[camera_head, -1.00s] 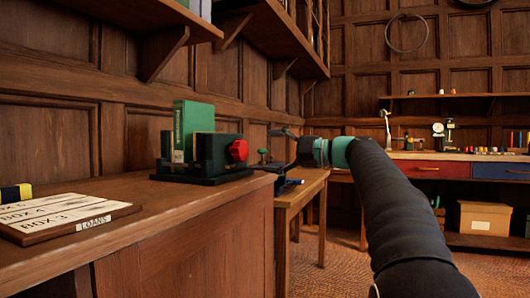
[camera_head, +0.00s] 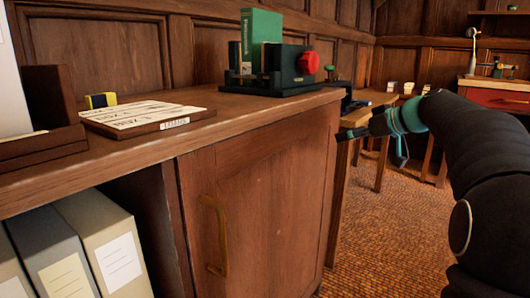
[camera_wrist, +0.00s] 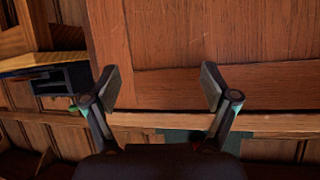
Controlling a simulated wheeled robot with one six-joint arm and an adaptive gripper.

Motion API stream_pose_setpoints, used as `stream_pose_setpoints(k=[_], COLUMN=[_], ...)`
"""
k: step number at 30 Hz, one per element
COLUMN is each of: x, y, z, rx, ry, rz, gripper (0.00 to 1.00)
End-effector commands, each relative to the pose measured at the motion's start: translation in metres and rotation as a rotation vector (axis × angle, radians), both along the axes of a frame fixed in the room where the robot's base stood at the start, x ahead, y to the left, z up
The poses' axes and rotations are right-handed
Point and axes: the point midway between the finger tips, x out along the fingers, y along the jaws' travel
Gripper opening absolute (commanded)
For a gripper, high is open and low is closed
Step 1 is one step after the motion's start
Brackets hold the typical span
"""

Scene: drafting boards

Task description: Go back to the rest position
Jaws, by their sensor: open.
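My gripper (camera_head: 350,134) hangs at the right of the head view, at the end of my dark arm. It is beside the right end of the wooden cabinet (camera_head: 265,205), a little below the level of its top. In the wrist view my gripper (camera_wrist: 162,88) shows two fingers spread wide apart with nothing between them. Wooden panels and a ledge fill the view beyond the fingers.
On the cabinet top stand a black device with a red knob (camera_head: 308,63), a green book (camera_head: 261,30) and a board of labels (camera_head: 147,118). Binders (camera_head: 112,245) fill the shelf below. A side table (camera_head: 376,97) stands behind my gripper. Floor (camera_head: 385,235) is open at right.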

Motion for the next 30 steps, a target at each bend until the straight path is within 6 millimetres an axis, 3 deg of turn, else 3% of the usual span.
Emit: stream_pose_setpoints(k=[8,15,24,30], x=[-0.091,-0.205,-0.328,-0.38], y=[0.016,0.031,0.044,0.057], z=[-0.078,-0.124,-0.152,-0.149], rx=[0.058,-0.01,-0.195,-0.282], ry=[0.489,0.708,0.706,0.634], rz=[-0.359,-0.651,-0.756,-0.691], gripper=[0.85,0.85,0.85,0.85])
